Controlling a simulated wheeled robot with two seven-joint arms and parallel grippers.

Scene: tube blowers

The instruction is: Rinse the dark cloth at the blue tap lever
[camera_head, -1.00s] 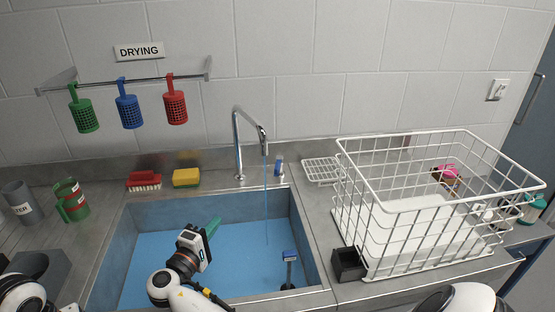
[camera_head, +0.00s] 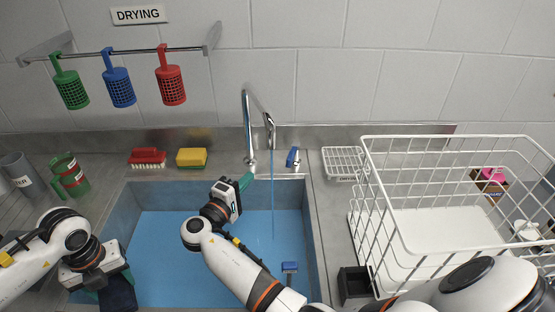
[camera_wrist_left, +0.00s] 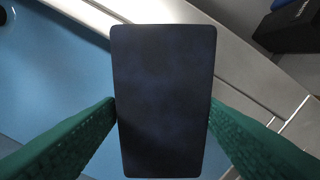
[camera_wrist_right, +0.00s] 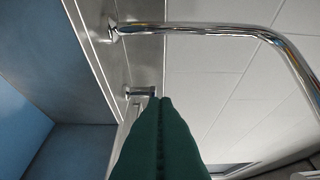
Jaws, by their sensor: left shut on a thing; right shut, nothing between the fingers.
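My left gripper (camera_head: 108,283) is shut on the dark cloth (camera_head: 118,294) at the left front edge of the sink. In the left wrist view the cloth (camera_wrist_left: 165,100) is a flat dark navy panel between the green fingers. My right gripper (camera_head: 247,179) is shut and empty, its green fingers near the foot of the chrome tap (camera_head: 247,125). The blue tap lever (camera_head: 292,157) stands on the counter right of the tap, apart from the fingers. A thin stream of water (camera_head: 273,195) runs from the spout into the blue sink (camera_head: 160,230).
A white wire basket (camera_head: 400,200) and small black box (camera_head: 354,284) are on the right. A red brush (camera_head: 147,157) and yellow sponge (camera_head: 191,157) lie behind the sink. Baskets hang from a rail (camera_head: 130,53).

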